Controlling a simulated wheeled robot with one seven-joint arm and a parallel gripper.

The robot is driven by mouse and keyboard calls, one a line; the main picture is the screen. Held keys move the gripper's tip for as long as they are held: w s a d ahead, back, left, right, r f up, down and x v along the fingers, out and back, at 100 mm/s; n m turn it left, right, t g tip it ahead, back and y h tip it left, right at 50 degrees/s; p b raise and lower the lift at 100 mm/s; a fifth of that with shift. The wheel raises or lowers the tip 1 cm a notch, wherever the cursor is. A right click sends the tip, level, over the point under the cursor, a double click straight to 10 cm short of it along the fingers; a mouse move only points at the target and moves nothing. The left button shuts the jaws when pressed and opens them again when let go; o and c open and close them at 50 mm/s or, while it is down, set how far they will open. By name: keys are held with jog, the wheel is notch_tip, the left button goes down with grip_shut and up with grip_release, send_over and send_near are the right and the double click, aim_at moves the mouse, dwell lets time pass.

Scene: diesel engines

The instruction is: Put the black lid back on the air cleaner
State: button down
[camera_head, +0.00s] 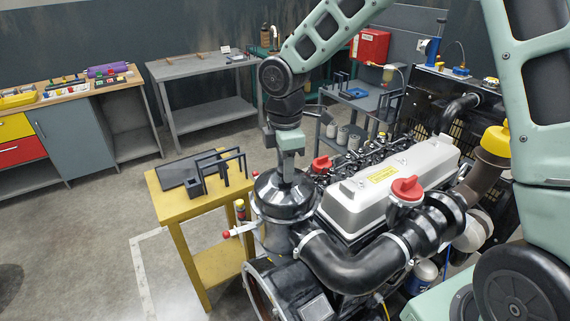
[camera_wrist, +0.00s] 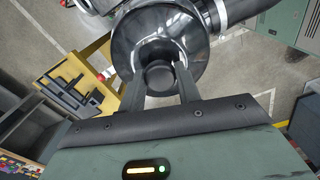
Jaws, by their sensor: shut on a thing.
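The black lid (camera_head: 268,190) is a glossy round dome with a central knob (camera_wrist: 160,75). It lies over the air cleaner (camera_head: 282,213), the black cylinder at the near left end of the engine. My gripper (camera_head: 288,178) points straight down from above and is shut on the lid's knob. In the wrist view the two fingers of my gripper (camera_wrist: 160,82) stand on either side of the knob, and the lid (camera_wrist: 195,45) spreads out beyond them. The lid looks level and lined up with the air cleaner. I cannot tell whether it is fully seated.
The silver engine cover (camera_head: 385,180) with a red cap (camera_head: 407,188) is right of my gripper. A black intake hose (camera_head: 350,265) runs below it. A yellow stand (camera_head: 180,207) with a black rack is close on the left. Open floor lies further left.

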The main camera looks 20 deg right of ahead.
dwell(0.4)
jog(key=c, duration=0.9)
grip_release()
jog(key=shift+f, duration=0.1)
jog(key=shift+c, duration=0.9)
jog(key=shift+r+p, duration=3.85)
jog(key=shift+r, duration=0.25)
jog(key=shift+f, duration=0.1)
